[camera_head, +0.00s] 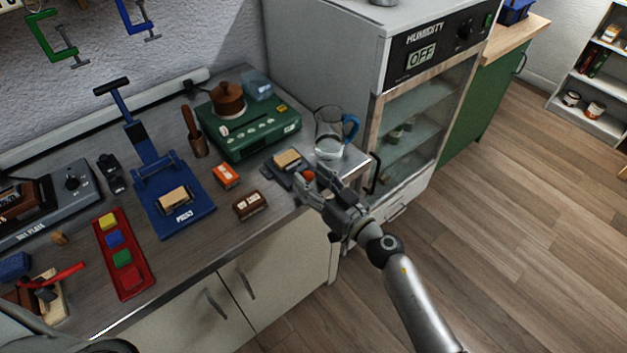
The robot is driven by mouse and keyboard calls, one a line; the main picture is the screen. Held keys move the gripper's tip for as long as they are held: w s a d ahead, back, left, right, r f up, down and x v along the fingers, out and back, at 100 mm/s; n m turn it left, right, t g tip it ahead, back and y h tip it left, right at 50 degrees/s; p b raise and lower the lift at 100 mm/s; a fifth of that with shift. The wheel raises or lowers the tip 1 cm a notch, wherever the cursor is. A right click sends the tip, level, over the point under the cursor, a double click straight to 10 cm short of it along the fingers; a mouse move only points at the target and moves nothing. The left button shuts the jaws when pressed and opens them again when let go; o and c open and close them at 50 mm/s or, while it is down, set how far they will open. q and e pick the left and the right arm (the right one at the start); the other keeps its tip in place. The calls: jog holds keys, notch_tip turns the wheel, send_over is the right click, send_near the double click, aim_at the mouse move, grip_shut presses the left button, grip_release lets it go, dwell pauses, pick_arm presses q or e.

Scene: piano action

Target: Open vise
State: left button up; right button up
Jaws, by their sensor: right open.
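The small dark-grey vise (272,168) sits near the right end of the workbench. A tan block (287,158) sits at its top, apparently between the jaws. An orange-red knob (308,175) shows at the vise's front right. My right gripper (311,184) is open, with its fingers right beside the knob and partly hiding it and that end of the vise. I cannot tell whether the fingers touch the knob. My left gripper is not in view.
A glass jug (331,133) with a blue handle stands just behind my right gripper. A green device (258,138), an orange box (225,175) and a brown box (249,205) are left of the vise. The humidity cabinet (408,95) rises on the right. The floor is clear.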

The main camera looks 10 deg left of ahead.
jog(key=c, duration=1)
jog(key=shift+r+n+p, duration=0.15)
jog(key=shift+n+p, duration=0.25)
jog(key=shift+n, duration=0.2)
jog(key=shift+c, duration=0.2)
jog(key=shift+n+p, duration=0.3)
jog(key=shift+n, duration=0.4)
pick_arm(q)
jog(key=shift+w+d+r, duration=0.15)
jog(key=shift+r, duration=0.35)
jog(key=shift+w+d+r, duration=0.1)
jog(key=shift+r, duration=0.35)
pick_arm(e)
jog(key=shift+n, duration=1.6)
jog(key=o, duration=1)
jog(key=shift+o, duration=0.2)
